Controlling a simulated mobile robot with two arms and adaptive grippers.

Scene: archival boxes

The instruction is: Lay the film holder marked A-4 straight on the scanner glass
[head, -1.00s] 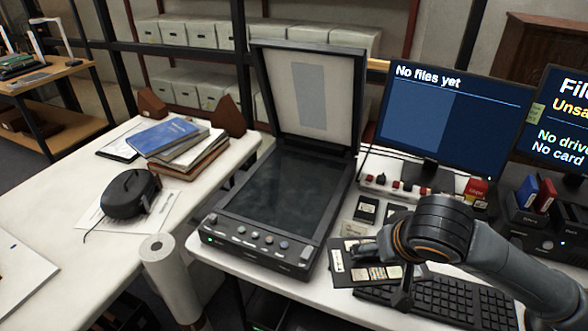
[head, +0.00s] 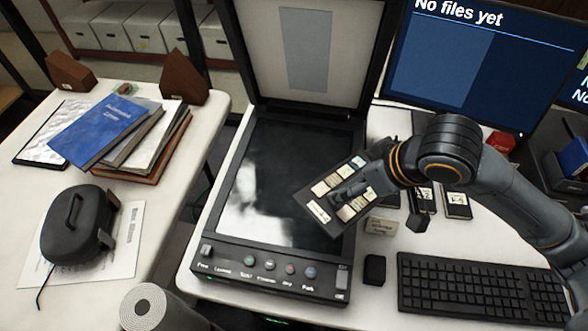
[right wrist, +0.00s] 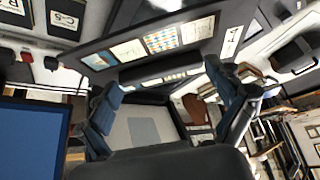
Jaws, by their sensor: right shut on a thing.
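My right gripper (head: 364,190) is shut on a dark film holder (head: 330,188) with several small pale film frames and a white end label. The scanner lid (head: 345,50) stands open. In the right wrist view the holder (right wrist: 195,50) spans across beyond the gripper fingers (right wrist: 165,85). My left gripper is not in view.
Two other dark holders (head: 457,205) lie right of the scanner, partly behind my arm. A keyboard (head: 480,288) and a small black block (head: 375,268) are in front of them. A monitor (head: 460,70) stands behind. Books (head: 105,130) and a black case (head: 75,225) lie on the left table.

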